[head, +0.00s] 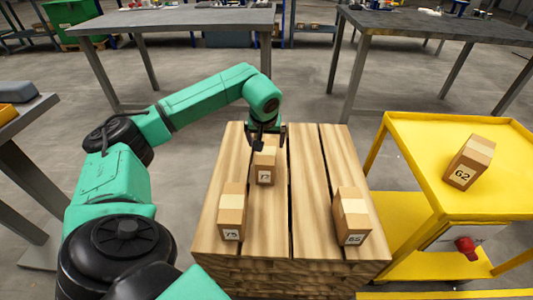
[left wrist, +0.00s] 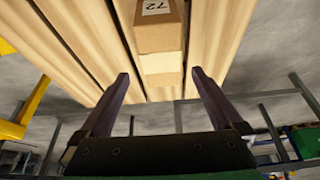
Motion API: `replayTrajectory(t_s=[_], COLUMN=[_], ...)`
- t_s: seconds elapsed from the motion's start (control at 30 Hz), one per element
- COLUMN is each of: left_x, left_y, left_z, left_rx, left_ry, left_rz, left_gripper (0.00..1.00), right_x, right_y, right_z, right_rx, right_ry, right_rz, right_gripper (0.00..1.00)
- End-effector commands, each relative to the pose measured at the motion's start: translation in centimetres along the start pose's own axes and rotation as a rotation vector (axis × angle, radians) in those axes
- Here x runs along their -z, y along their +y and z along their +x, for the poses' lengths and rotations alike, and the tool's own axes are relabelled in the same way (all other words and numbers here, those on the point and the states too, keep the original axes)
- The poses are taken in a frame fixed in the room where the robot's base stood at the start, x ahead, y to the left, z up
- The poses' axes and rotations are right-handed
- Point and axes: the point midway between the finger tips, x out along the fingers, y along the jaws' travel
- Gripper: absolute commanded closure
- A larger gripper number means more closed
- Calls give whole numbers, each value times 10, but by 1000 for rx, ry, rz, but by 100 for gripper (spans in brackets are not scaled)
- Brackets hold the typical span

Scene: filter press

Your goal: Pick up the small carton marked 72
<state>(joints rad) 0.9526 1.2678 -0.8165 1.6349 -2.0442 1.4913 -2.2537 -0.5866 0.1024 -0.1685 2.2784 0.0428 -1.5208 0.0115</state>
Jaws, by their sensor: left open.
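The small carton marked 72 (head: 265,168) stands on the slatted wooden stack (head: 307,215), near its far side. Its label is partly unclear in the head view but reads 72 in the left wrist view (left wrist: 160,32). My left gripper (head: 266,137) is above the carton's far end, pointing down. In the left wrist view its two fingers (left wrist: 160,78) are spread apart, with the carton ahead and between their lines and nothing held. The fingertips look apart from the carton. My right gripper is not in view.
A carton marked 75 (head: 232,212) stands near left on the stack, and one marked 65 or similar (head: 351,215) near right. A carton marked 62 (head: 469,162) sits on the yellow cart (head: 420,135) at right. Grey tables (head: 180,19) stand behind, with open floor between.

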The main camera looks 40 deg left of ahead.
Motion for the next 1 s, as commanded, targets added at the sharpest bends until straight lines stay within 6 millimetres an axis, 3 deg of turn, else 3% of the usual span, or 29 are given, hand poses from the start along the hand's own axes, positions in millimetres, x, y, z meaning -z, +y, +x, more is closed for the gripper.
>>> replayTrajectory(t_s=[0.03,0.27,0.47,1.0], left_x=[-2,-3,-4,-4], left_y=[0,-1,-1,-1], left_z=[15,47,78,83], left_rx=[0,-1,-2,-2], left_ry=[-2,-1,-3,-1], left_rz=[-1,-1,-1,0], left_gripper=[0,0,0,0], right_x=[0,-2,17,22], right_y=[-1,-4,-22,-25], right_z=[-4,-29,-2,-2], right_rx=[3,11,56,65], right_ry=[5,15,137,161], right_rz=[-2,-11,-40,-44], right_gripper=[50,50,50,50])
